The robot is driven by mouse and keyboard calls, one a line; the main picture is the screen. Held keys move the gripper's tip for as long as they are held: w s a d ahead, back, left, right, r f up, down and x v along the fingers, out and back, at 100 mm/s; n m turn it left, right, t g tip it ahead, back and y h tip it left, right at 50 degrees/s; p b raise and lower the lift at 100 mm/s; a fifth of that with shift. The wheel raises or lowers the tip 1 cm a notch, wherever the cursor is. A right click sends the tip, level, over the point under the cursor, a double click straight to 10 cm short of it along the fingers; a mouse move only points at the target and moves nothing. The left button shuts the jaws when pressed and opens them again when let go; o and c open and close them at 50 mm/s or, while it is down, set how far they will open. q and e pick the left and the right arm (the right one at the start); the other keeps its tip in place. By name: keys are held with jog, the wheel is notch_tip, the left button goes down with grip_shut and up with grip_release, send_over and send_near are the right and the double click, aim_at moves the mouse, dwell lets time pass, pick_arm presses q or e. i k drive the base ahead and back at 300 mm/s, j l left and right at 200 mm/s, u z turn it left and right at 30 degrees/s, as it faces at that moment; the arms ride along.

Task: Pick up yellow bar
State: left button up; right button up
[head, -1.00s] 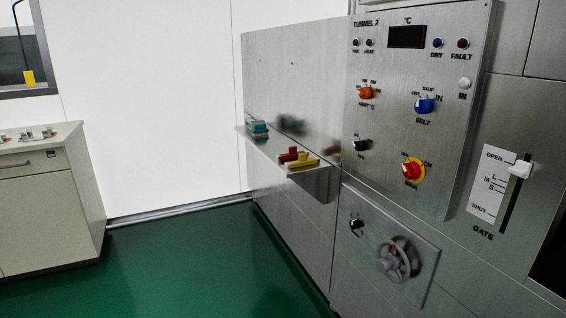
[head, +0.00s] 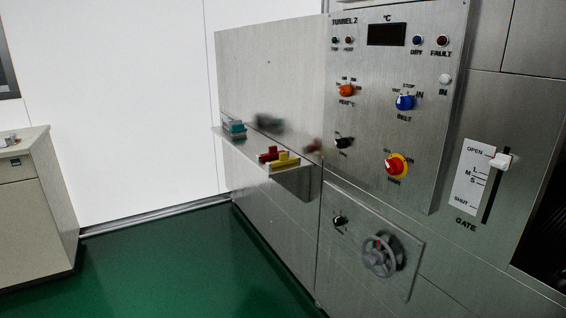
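The yellow bar (head: 284,161) lies on a narrow metal shelf (head: 247,151) that juts from the steel machine wall. A red piece (head: 268,154) lies right beside it, on its left. A teal piece (head: 235,130) sits farther back on the same shelf. Neither of my grippers shows in the head view.
A steel panel (head: 365,110) with knobs and a dark display stands right of the shelf. Below it is a grey handwheel (head: 381,256). A gate lever (head: 500,162) is at the right. A cabinet (head: 35,215) stands at the left. The green floor (head: 165,270) between is clear.

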aim_at(284, 160)
jog(key=i+j, duration=0.2)
jog(key=i, duration=0.25)
jog(key=i+j+z, duration=0.1)
jog(key=i+j, duration=0.15)
jog(key=i, duration=0.2)
jog(key=i+j, duration=0.25)
jog(key=i, duration=0.2)
